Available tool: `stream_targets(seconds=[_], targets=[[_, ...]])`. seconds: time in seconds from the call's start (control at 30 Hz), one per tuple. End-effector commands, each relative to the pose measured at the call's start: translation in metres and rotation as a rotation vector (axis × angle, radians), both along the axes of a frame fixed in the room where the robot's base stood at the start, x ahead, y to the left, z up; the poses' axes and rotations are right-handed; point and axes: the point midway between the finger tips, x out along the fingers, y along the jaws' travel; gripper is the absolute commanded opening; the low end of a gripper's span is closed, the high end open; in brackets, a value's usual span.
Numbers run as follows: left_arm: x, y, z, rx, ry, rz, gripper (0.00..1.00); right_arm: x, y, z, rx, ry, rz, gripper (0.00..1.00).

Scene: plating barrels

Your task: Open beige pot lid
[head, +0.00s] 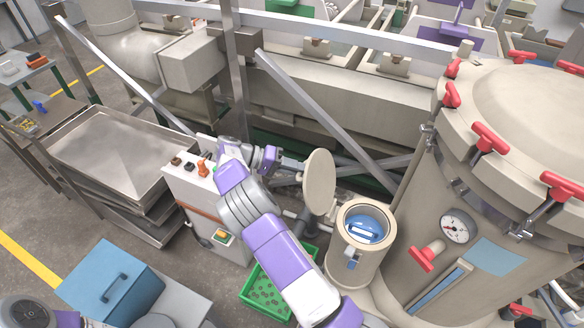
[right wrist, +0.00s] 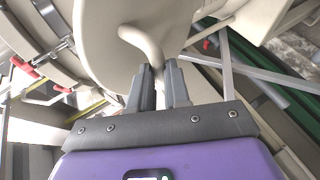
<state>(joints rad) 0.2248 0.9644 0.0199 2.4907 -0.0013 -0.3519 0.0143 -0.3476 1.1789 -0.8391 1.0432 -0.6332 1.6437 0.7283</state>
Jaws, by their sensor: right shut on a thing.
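The beige pot (head: 345,258) stands beside the big tank, and its round mouth is open, showing blue inside. Its beige round lid (head: 319,183) is tilted up nearly on edge, just left of and above the mouth. I cannot tell whether its lower edge touches the pot rim. My right gripper (head: 291,164) is on the lid's left side. In the right wrist view, its fingers (right wrist: 161,84) are shut on the curved beige handle (right wrist: 148,45) of the lid (right wrist: 95,35). My left gripper is not in view.
A large beige tank (head: 405,225) with red clamps stands close on the right. A green crate (head: 248,298) lies on the floor left of the pot. A control box (head: 205,205) and grey diagonal beams (head: 320,115) stand behind my right arm. A blue box (head: 105,285) is at lower left.

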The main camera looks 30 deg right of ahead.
Motion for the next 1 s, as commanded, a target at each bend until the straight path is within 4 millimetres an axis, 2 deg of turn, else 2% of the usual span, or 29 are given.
stream_targets(seconds=[0.03,0.17,0.2,0.33,0.73,1.0], targets=[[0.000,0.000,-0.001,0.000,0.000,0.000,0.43,-0.006,-0.001,-0.010,0.016,0.019,-0.019,0.00],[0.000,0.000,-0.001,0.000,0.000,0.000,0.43,-0.006,0.000,-0.011,0.015,0.019,-0.018,0.00],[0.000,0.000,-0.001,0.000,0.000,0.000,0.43,-0.006,0.000,-0.011,0.016,0.020,-0.019,0.23],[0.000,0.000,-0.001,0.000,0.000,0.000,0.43,-0.005,0.000,-0.009,0.015,0.017,-0.017,0.42],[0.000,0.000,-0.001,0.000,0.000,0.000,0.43,0.000,0.004,-0.004,0.010,0.008,-0.009,0.42],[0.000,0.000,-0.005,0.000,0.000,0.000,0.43,0.018,0.031,0.008,0.010,0.008,-0.009,0.42]])
